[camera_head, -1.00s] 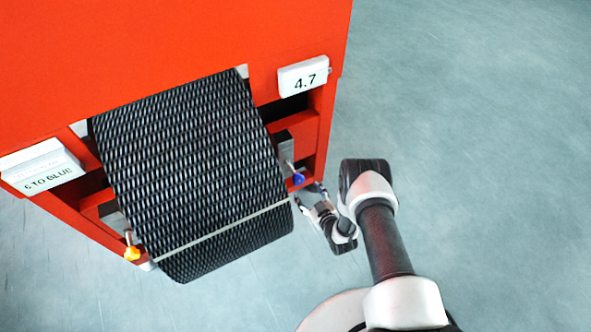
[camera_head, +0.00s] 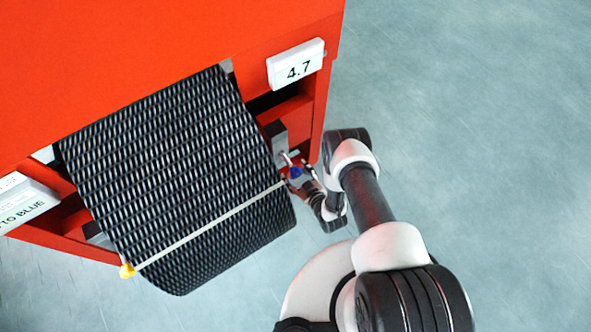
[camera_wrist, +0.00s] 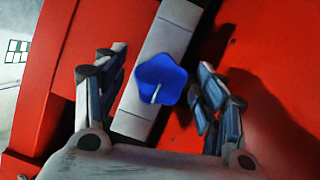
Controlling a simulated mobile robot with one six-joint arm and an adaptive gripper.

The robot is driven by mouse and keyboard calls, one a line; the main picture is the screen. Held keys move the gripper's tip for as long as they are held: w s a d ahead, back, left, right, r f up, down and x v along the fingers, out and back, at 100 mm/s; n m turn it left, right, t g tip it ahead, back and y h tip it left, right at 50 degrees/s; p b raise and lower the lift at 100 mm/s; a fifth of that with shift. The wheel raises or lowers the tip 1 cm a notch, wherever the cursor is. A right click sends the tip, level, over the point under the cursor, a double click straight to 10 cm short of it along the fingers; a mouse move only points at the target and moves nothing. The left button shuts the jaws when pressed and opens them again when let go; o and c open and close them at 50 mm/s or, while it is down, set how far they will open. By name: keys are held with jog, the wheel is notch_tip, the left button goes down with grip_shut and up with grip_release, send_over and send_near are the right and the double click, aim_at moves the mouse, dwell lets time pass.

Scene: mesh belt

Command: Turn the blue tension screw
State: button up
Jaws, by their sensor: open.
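The blue tension screw (camera_head: 295,173) sits at the right side of the mesh belt, on the red machine's front. In the wrist view its knob (camera_wrist: 160,80) is a rounded star shape with a small pale pin at its middle, in front of a grey metal block (camera_wrist: 166,38). My gripper (camera_head: 298,174) is at the screw. In the wrist view my gripper (camera_wrist: 163,82) is open, with one finger on each side of the knob. A gap shows between the knob and the left finger; the right finger is nearer to it. I cannot tell whether it touches.
The black mesh belt (camera_head: 170,160) with a pale crosswise strip lies left of the screw. A yellow screw (camera_head: 127,271) is at the belt's other side. A sign reading 4.7 (camera_head: 296,64) is on the red frame (camera_head: 130,40). Open grey floor (camera_head: 460,130) lies to the right.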

jog(key=c, duration=1.1)
jog(key=shift+o, duration=0.2)
jog(key=shift+m, duration=0.3)
jog(key=shift+d+m+g+y, duration=0.1)
jog(key=shift+m+g+y, duration=0.3)
jog(key=shift+m+y, duration=0.4)
jog(key=m+g+y, duration=0.1)
jog(key=m, duration=0.1)
jog(key=shift+w+m+y, duration=0.1)
jog(key=shift+m+y, duration=0.2)
jog(key=m+y, duration=0.1)
jog(key=m, duration=0.1)
jog(key=shift+d+m, duration=0.1)
jog(key=shift+m, duration=0.2)
jog(key=shift+m+g+y, duration=0.3)
jog(key=shift+m+y, duration=0.8)
jog(key=shift+m, duration=0.3)
